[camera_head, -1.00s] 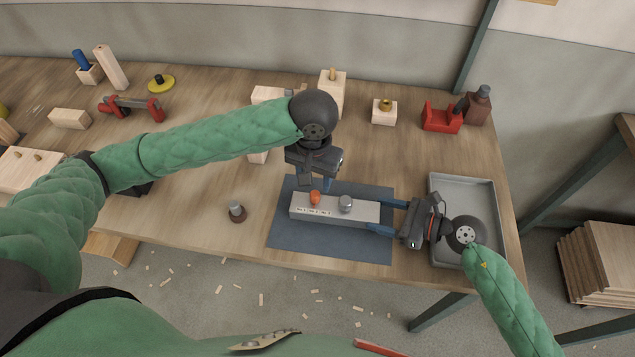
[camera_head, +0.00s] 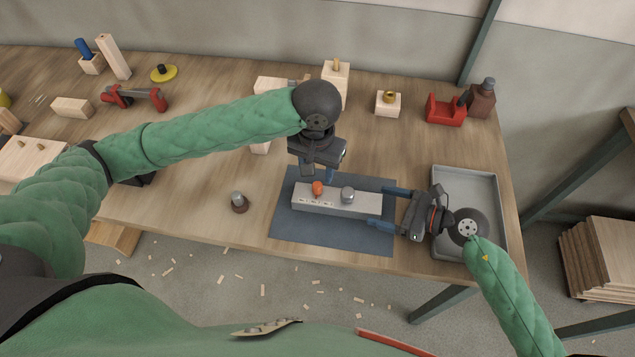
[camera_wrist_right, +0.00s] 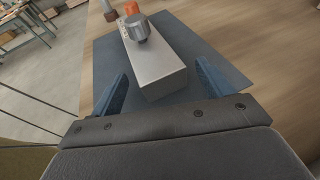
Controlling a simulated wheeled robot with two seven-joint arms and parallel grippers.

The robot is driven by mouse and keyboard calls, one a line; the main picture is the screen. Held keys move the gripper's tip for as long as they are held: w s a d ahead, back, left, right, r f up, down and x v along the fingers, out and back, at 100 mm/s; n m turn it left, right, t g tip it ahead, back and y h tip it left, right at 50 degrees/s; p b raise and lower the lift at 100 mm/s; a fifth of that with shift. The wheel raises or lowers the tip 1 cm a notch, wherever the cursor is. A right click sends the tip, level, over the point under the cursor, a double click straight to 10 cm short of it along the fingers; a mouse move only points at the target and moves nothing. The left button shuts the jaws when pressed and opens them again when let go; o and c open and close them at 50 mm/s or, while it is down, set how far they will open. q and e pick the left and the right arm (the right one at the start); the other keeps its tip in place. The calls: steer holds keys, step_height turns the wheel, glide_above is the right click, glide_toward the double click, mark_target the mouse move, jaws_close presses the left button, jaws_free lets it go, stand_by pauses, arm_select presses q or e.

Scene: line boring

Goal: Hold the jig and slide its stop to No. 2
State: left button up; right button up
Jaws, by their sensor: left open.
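The jig (camera_head: 365,203) is a pale grey bar with an orange knob (camera_head: 317,188) towards its left end and a round silver knob (camera_head: 348,195) near its middle. Small labels (camera_head: 315,203) on its left part are too small to read surely. The jig also shows in the right wrist view (camera_wrist_right: 160,70). My left gripper (camera_head: 325,175) is open, pointing down just behind and above the orange knob, apart from it as far as I can see. My right gripper (camera_head: 378,206) is open, its blue fingers either side of the jig's right end, with gaps between.
The jig lies on a dark blue mat (camera_head: 340,235). A grey tray (camera_head: 464,172) lies under my right wrist. Wooden blocks, a red holder (camera_head: 445,110) and a red clamp (camera_head: 133,98) are further back.

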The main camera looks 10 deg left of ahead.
steer(key=o, duration=0.4)
steer(key=shift+d, duration=0.1)
steer(key=v, duration=1.2)
